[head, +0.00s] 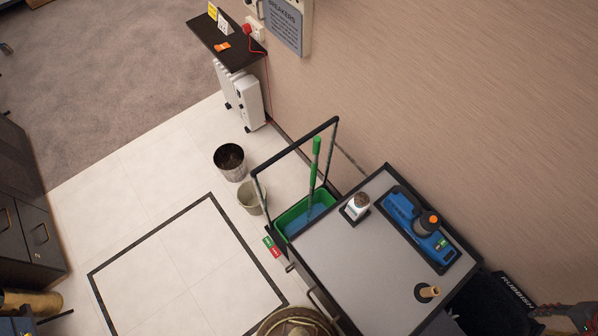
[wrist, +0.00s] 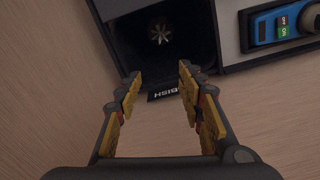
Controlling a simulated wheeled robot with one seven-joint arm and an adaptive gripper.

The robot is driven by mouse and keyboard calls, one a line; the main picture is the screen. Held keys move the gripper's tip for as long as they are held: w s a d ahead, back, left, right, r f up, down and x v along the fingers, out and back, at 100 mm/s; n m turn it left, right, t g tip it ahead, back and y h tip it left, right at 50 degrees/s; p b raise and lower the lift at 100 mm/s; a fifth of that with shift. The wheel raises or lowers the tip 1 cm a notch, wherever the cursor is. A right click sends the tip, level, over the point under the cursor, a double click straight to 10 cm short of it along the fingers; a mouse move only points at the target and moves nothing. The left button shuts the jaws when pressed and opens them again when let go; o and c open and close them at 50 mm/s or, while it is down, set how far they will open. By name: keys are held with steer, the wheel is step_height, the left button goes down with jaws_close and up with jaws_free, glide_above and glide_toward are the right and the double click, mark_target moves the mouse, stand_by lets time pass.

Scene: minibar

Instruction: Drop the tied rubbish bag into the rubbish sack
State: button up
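The rubbish sack (wrist: 120,38) is black and hangs open at the end of the cart, with a RUBBISH label on its rim. It also shows at the lower right in the head view (head: 486,305). Inside its dark mouth in the wrist view is a pale, star-shaped tuft (wrist: 159,32), which looks like the gathered neck of the tied rubbish bag; the bag's body is lost in the dark. My gripper (wrist: 158,84) is open and empty, its yellow-padded fingers apart over the label side of the sack. Nothing is between the fingers.
The cart's grey top (head: 350,270) carries a blue device (head: 420,228), a white bottle (head: 357,205) and a small tan-topped item (head: 428,292). A green mop bucket (head: 290,222) is at its far end. Two bins stand on the floor beyond. The wall runs close behind the sack.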

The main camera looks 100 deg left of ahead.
step_height(320, 180, up, 12)
stand_by(0.6)
stand_by(0.4)
